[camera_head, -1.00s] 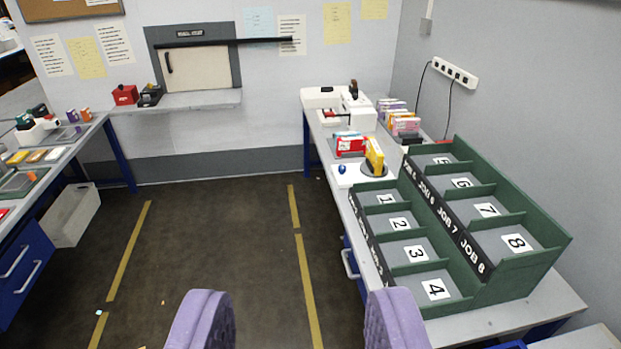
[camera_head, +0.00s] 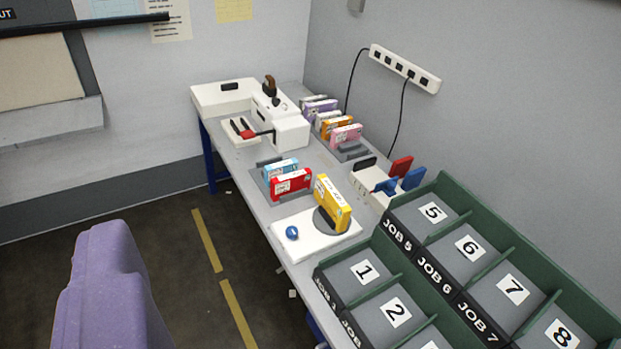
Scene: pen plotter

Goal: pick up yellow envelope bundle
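The yellow envelope bundle (camera_head: 331,203) stands upright, slightly tilted, on a dark round disc (camera_head: 326,220) on a white plate (camera_head: 290,247) on the right-hand bench. One purple finger (camera_head: 112,290) of my gripper shows at the lower left of the picture. The other finger is outside the picture. Nothing touches the visible finger's inner side, and the gripper looks open and empty. The finger is well to the left of the bundle and apart from it.
A red box (camera_head: 291,184) and a blue box (camera_head: 281,169) stand behind the bundle. A blue knob (camera_head: 292,233) is on the plate. A green numbered sorter (camera_head: 440,265) fills the lower right. A white machine (camera_head: 262,110) stands farther back. The floor left of the bench is open.

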